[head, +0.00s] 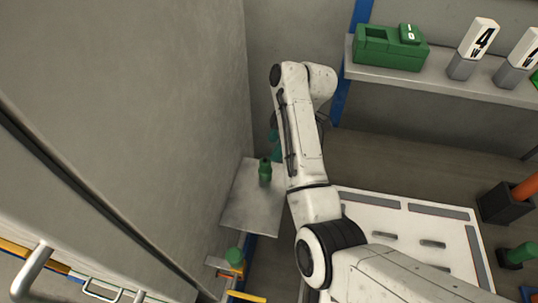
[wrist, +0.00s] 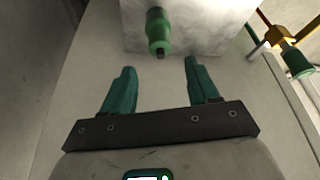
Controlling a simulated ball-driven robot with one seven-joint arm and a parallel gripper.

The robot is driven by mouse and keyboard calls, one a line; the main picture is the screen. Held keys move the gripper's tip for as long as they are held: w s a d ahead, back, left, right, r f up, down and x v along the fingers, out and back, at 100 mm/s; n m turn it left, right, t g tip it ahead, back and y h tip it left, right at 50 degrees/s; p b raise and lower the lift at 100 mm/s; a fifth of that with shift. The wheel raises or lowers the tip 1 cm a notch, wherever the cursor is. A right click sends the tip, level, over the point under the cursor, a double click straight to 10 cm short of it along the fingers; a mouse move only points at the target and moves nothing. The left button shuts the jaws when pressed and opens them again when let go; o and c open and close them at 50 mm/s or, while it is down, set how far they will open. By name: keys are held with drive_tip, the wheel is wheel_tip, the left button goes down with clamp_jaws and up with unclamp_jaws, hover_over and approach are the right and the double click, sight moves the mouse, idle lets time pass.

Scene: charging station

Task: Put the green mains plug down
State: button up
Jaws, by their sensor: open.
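The green mains plug (head: 264,170) is on a small grey shelf (head: 240,212) beside the wall. In the wrist view the plug (wrist: 158,30) is beyond my fingertips, roughly centred between them, with its dark tip towards me. The grey shelf (wrist: 208,22) is under it there. My gripper (wrist: 160,68) has two teal fingers spread wide with nothing between them. They look apart from the plug. In the head view my gripper (head: 274,138) is mostly hidden behind my arm, just behind the plug.
Another green capped part (head: 235,256) is on a yellow bracket below the shelf; it shows at right in the wrist view (wrist: 295,60). A wall shelf (head: 440,82) holds a green case (head: 388,48) and number signs (head: 475,48). A white slotted panel (head: 410,225) lies right of the small shelf.

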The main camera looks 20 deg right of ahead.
drive_tip(key=p+v, duration=0.1)
drive_tip(key=v, duration=0.3)
drive_tip(key=shift+p, duration=0.3)
drive_tip(key=shift+f, duration=0.1)
